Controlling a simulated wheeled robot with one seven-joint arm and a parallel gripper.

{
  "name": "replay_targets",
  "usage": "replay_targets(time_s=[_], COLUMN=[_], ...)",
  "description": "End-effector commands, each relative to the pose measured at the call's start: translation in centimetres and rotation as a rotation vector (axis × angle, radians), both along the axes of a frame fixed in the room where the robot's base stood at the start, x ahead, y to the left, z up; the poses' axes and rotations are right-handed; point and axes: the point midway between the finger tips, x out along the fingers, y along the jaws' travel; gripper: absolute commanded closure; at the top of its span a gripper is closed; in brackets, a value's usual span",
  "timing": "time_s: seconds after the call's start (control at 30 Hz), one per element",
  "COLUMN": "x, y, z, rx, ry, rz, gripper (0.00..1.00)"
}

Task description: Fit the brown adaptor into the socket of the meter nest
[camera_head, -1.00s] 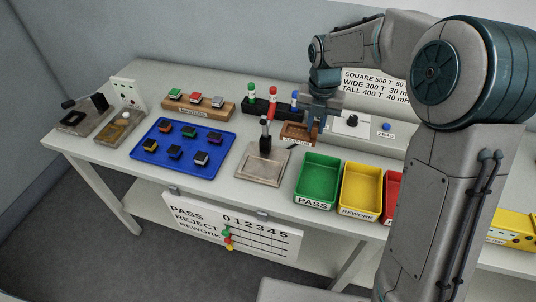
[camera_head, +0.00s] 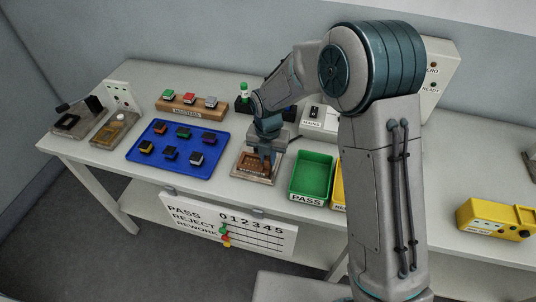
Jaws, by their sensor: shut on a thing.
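The brown adaptor (camera_head: 253,162) is a flat rectangular piece with recesses in its top.
A blue tray (camera_head: 207,172) with several coloured connectors is to the left. A green PASS bin (camera_head: 312,173) stands close on the right. A wooden block (camera_head: 192,105) with three masters is behind. A yellow meter box (camera_head: 494,219) is far right, with clear table before it.

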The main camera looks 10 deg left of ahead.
Motion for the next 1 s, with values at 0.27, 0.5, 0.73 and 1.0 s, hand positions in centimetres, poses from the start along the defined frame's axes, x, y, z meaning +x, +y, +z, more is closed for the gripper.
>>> replay_targets(time_s=[0.27,0.5,0.73,1.0], x=[0.0,0.0,0.0,0.1], y=[0.0,0.0,0.0,0.0], z=[-0.1,-0.4,-0.3,2.8], rx=[0.001,0.000,0.000,0.003], ry=[-0.001,0.000,-0.001,-0.004], rz=[0.000,0.000,0.000,-0.001], gripper=[1.00,0.62,0.62,0.62])
